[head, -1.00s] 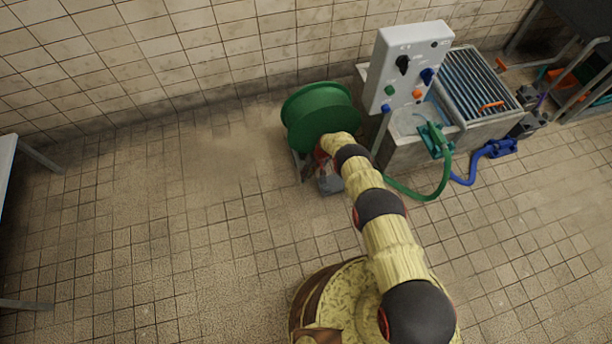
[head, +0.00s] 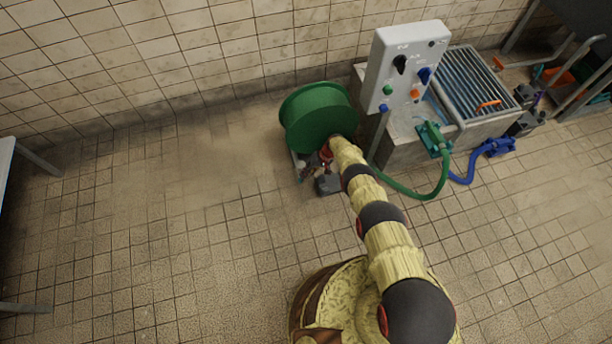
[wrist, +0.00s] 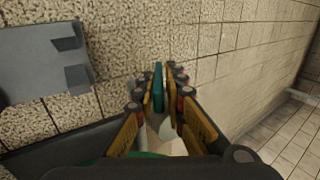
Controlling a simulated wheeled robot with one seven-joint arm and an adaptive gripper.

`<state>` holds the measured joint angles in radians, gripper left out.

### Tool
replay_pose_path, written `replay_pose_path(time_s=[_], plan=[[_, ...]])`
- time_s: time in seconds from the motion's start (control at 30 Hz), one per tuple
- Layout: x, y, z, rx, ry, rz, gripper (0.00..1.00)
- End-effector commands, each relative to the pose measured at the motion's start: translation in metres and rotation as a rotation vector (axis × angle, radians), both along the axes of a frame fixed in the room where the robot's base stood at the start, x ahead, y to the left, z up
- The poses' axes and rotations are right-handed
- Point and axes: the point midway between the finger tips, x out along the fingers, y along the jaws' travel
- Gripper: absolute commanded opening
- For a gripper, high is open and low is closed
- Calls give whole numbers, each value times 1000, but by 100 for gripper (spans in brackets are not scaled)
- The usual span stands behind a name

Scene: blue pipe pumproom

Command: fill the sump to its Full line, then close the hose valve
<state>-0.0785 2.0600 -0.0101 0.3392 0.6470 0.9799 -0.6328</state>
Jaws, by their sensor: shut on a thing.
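My gripper (head: 326,158) is low beside the green hose reel (head: 318,117), partly hidden by my arm. In the wrist view my gripper (wrist: 160,92) has its fingers closed around a thin, upright teal piece (wrist: 158,76). It looks like a valve lever, but I cannot tell its turn position. The sump (head: 410,152) seems to be the concrete basin under the slatted grate (head: 470,85) at the right. I cannot make out its water level or a Full line. A green hose (head: 425,195) runs on the floor to a green fitting (head: 433,140) at the basin's rim.
A grey control panel (head: 404,65) with knobs stands between reel and grate. A blue hose (head: 470,172) lies right of the basin. A grey block (head: 328,185) is close to my gripper. The tiled floor (head: 180,230) at left is clear.

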Motion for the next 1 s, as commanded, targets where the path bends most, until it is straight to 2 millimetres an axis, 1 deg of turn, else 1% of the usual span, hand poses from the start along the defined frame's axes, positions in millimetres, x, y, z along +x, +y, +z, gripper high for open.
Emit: replay_pose_path(time_s=[0.03, 0.27, 0.3, 0.53, 0.87, 1.0], plan=[[1, -6, -2, -7, -4, -6, 0], [1, -6, -2, -8, -5, -6, 0], [1, -6, -2, -8, -5, -6, 14], [1, -4, -2, -5, -3, -4, 27], [1, -2, 0, -3, -1, -1, 27], [2, -4, 3, -3, -2, -2, 27]])
